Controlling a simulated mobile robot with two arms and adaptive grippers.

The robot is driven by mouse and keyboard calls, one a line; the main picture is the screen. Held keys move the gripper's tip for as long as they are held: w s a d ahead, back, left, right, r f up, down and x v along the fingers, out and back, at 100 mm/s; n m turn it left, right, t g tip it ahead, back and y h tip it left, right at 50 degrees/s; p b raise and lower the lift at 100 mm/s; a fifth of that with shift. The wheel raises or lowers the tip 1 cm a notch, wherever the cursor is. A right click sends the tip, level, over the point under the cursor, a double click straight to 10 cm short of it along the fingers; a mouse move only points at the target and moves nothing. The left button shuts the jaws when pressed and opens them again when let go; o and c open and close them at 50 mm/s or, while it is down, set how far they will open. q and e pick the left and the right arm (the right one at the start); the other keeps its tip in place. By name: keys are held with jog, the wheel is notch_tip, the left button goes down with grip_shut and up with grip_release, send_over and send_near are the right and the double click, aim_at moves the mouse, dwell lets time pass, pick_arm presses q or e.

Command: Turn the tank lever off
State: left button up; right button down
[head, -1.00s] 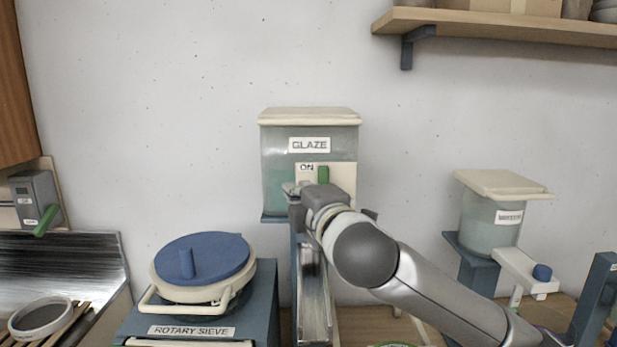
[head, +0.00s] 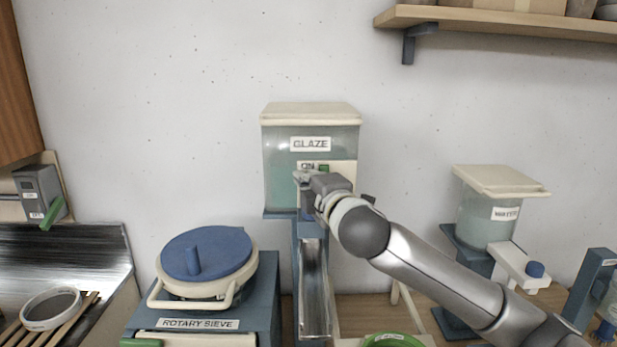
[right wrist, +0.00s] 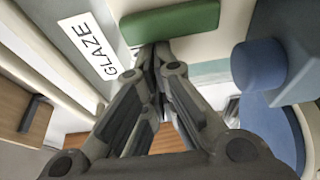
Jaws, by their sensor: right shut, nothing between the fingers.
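The glaze tank (head: 282,165) has a cream lid and a GLAZE label, and stands on a blue stand against the wall. An ON label (head: 307,166) sits on its cream front plate, beside the green lever (head: 324,168). My right gripper hides most of the lever in the head view. In the right wrist view the green lever (right wrist: 170,25) lies just beyond the fingertips. My right gripper (head: 300,177) is shut and empty in front of the plate; it also shows in the right wrist view (right wrist: 152,55). I cannot tell whether it touches the lever. My left gripper is not in view.
A rotary sieve (head: 205,265) with a blue lid stands left of the tank. A metal chute (head: 314,285) runs below the tank. A second, smaller tank (head: 487,218) stands right. A grey box with a green handle (head: 52,214) is far left. A shelf (head: 500,27) hangs upper right.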

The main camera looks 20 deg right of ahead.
jog(key=shift+s+d, duration=0.1)
jog(key=shift+b, duration=0.3)
jog(key=shift+r+m, duration=0.1)
jog(key=shift+m, duration=0.2)
